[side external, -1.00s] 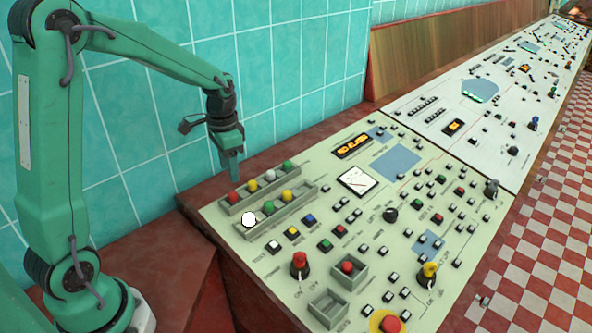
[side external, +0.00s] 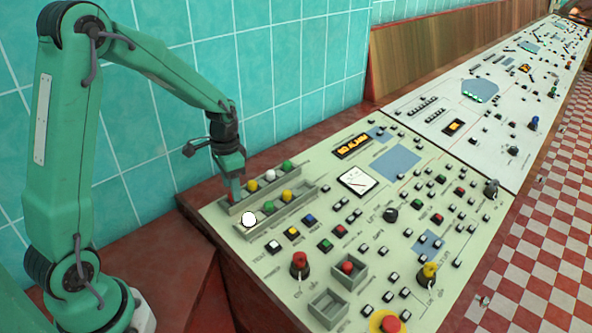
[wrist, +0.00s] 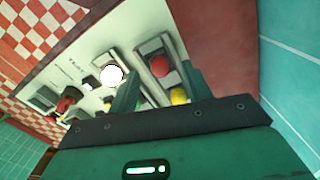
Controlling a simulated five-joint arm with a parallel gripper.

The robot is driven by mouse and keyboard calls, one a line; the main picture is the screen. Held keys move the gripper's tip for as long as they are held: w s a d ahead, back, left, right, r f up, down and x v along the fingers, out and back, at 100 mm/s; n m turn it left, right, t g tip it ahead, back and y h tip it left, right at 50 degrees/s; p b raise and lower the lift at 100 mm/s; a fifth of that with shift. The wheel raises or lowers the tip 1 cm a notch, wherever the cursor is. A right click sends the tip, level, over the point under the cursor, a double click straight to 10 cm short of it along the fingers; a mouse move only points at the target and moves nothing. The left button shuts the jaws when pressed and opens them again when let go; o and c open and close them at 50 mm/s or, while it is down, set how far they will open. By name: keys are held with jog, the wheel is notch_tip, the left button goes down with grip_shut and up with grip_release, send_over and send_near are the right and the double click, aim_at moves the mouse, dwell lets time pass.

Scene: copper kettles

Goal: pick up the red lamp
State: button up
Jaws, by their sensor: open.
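The red lamp (wrist: 158,67) is a round ball in a grey rack, seen in the wrist view. In the side view my gripper hides most or all of it at the rack's near left end. My gripper (side external: 234,195) points down there, and its jaws are open. In the wrist view my gripper (wrist: 158,84) has one finger on each side of the red lamp's column, with nothing held. Whether the fingers touch the lamp cannot be told.
A yellow lamp (side external: 252,186), a white one (side external: 270,175) and a green one (side external: 289,166) share the back rack. The front rack holds a bright white lamp (side external: 249,218), a green (side external: 268,207) and a yellow (side external: 287,195). A red ball (side external: 347,267) sits in a square box.

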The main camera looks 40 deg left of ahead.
jog(key=shift+f, duration=1.05)
jog(key=shift+c, duration=0.2)
jog(key=c, duration=1)
